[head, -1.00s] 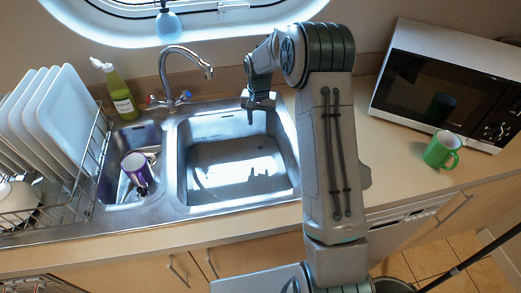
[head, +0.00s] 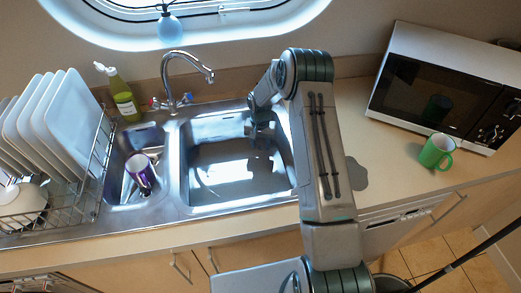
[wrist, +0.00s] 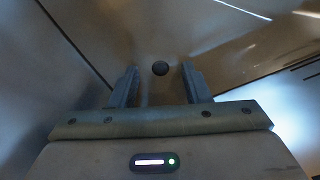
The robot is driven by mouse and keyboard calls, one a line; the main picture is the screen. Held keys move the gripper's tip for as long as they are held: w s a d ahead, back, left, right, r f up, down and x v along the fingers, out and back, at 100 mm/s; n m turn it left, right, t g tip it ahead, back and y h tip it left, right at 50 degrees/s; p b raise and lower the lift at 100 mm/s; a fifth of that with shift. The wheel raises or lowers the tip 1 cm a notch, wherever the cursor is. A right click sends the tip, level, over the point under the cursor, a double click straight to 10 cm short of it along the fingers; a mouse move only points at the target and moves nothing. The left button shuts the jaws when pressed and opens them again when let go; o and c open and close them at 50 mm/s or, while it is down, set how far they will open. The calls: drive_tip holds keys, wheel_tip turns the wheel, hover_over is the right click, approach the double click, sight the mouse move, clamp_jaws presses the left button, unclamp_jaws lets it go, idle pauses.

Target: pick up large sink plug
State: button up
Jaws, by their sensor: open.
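A small dark round thing, which looks like the large sink plug (wrist: 160,68), shows in the wrist view on the metal surface of the sink. It lies just beyond my fingertips and lines up with the gap between them. My gripper (wrist: 159,80) is open, with one finger on each side and nothing held. In the head view my gripper (head: 262,134) is down inside the large right basin (head: 215,195), near its back right part. I cannot make out the plug in the head view.
A tap (head: 183,75) arches behind the sink. The small left basin holds a purple mug (head: 142,174). A dish rack (head: 75,200) with white plates (head: 68,112) stands left, a green bottle (head: 124,97) behind. A green mug (head: 435,151) and microwave (head: 447,82) are right. Basin walls surround my gripper.

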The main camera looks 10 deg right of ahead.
drive_tip(key=shift+f, duration=1)
clamp_jaws()
